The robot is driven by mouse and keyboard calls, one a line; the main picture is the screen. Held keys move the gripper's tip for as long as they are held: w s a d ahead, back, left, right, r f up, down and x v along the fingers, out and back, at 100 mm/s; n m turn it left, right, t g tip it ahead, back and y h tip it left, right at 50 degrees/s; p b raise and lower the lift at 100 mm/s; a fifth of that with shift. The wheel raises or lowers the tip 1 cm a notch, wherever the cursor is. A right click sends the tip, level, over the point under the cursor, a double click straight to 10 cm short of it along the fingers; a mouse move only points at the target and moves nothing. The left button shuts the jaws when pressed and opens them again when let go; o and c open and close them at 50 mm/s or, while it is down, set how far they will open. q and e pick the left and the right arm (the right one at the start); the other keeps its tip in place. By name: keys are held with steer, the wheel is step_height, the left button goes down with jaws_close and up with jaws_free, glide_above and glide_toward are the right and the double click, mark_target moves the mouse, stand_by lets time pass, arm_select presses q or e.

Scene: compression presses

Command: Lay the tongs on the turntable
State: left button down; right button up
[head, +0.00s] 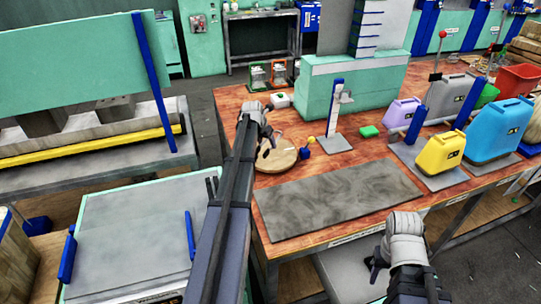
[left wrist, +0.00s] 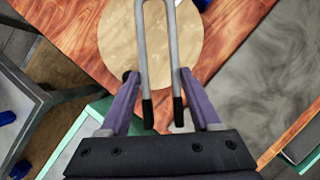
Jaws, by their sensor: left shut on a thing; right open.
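The turntable (head: 277,158) is a round, pale wooden disc on the wooden worktable. It also shows in the left wrist view (left wrist: 120,42). The tongs (left wrist: 174,55) are a slim grey U shape with black ends, lying between my left gripper's purple fingers in that view. My left gripper (head: 266,143) is shut on the tongs, over the turntable; it also shows in the wrist view (left wrist: 158,90). I cannot tell whether the tongs touch the disc. In the head view the tongs are mostly hidden by the hand. My right gripper (head: 376,264) is open and empty, near the table's front edge.
A grey mat (head: 340,198) lies in front of the turntable. A blue-and-yellow small object (head: 307,147) stands just right of the disc. Yellow (head: 441,152), blue (head: 500,128) and purple (head: 403,112) jugs stand to the right.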

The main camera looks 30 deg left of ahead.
mark_target(269, 165)
arm_select(q)
steer(key=shift+f+b, duration=4.9)
steer(key=shift+f, duration=0.15)
steer(key=shift+r, duration=0.15)
steer(key=shift+c, duration=1.9)
jaws_free()
